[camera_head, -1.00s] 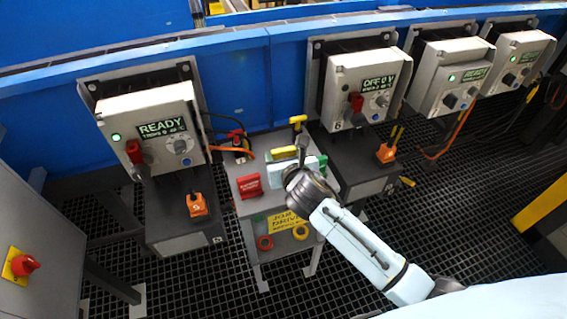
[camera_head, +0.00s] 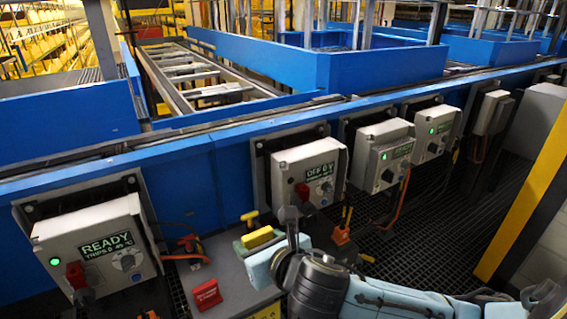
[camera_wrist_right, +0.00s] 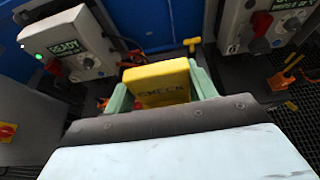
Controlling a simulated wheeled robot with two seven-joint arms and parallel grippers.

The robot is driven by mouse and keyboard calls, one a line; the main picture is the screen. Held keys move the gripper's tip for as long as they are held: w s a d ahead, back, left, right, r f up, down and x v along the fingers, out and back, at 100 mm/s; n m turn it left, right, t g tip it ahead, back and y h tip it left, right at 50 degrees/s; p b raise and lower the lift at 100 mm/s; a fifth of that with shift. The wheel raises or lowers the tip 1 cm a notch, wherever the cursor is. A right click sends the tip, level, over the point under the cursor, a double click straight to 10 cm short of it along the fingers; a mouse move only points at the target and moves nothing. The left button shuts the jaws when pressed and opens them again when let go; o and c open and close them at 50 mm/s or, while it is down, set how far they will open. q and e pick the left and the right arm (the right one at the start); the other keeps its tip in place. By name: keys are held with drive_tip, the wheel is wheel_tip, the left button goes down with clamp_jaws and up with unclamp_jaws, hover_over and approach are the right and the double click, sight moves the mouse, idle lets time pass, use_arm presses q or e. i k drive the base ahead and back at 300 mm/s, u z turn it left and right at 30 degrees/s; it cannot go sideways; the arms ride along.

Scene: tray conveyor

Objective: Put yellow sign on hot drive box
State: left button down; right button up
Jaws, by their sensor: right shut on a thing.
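The yellow sign (camera_wrist_right: 160,84), with dark lettering that seems to read CHECK, is between the green fingers of my right gripper (camera_wrist_right: 161,90) in the right wrist view. In the head view the right gripper (camera_head: 257,240) is shut on the sign, over the grey stand. A drive box (camera_head: 95,250) at the left reads READY, with a green light. Two READY boxes are further right, a nearer one (camera_head: 382,157) and a farther one (camera_head: 435,134). Their temperature digits are too small to read surely. My left gripper is out of view.
The grey stand (camera_head: 222,268) holds a red lockout item (camera_head: 207,294) and a yellow T-handle (camera_head: 250,218). A blue rail (camera_head: 190,165) runs behind the boxes. A yellow post (camera_head: 530,200) stands right.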

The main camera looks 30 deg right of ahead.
sight(292, 155)
drive_tip(key=u, duration=2.15)
drive_tip(key=k, duration=1.35)
drive_tip(key=z, duration=1.7)
